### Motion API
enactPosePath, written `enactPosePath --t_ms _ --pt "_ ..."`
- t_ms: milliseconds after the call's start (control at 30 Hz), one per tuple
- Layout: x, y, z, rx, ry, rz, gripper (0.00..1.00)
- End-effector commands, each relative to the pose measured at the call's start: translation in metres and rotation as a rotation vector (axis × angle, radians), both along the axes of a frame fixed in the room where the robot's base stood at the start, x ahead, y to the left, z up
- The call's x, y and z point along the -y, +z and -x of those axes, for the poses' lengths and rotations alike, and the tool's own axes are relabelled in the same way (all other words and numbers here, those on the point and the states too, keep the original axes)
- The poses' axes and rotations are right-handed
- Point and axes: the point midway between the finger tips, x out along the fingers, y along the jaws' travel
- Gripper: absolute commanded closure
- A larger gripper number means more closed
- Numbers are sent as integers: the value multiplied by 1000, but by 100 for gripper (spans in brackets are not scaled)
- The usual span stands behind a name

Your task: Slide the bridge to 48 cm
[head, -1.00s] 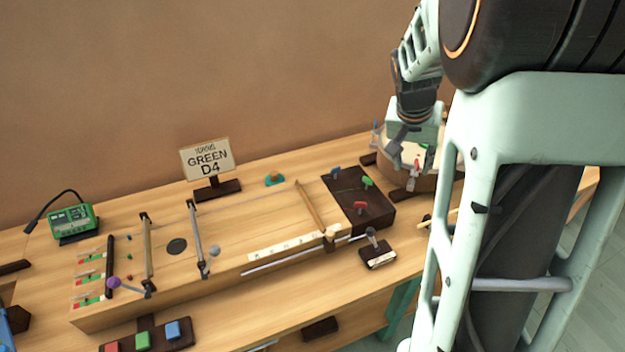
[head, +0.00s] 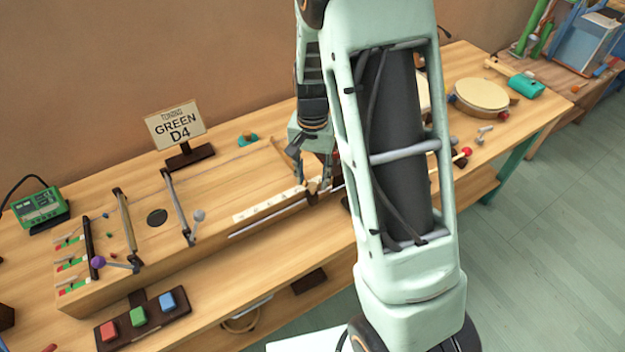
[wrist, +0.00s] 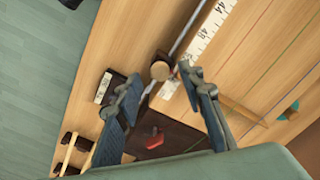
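The bridge (head: 284,155) is a thin wooden bar across the box top; in the wrist view its bar (wrist: 245,112) runs beyond my right finger. Its round wooden knob (wrist: 160,70) sits at the front rail (wrist: 183,35). A white number scale (wrist: 207,32) shows 44 and 48; the knob end lies past the 48 mark, and its exact reading is hidden by my finger. My gripper (wrist: 161,78) is open, with one finger on each side of the knob; I cannot tell whether either touches it. In the head view my gripper (head: 314,176) is partly hidden.
A dark block with a red peg (wrist: 155,139) lies under my gripper. A small dark lever box (wrist: 106,90) stands beside the rail. Left along the box are string levers (head: 178,205) and a sign (head: 175,124). Coloured buttons (head: 138,317) stand in front.

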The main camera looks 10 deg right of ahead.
Motion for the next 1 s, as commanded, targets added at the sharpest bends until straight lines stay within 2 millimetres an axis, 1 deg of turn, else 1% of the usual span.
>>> enactPosePath --t_ms 33,100,200,500,567,833,1000 --pt "0 -7 0 -1 -1 0 64" --pt "1 -13 0 -1 -2 0 64" --pt "1 -19 0 1 -1 0 64" --pt "0 -21 0 2 -1 1 64" --pt "0 -21 0 2 -1 1 70" --pt "0 -21 -1 2 -1 1 100" --pt "0 -21 -1 2 -1 1 100"
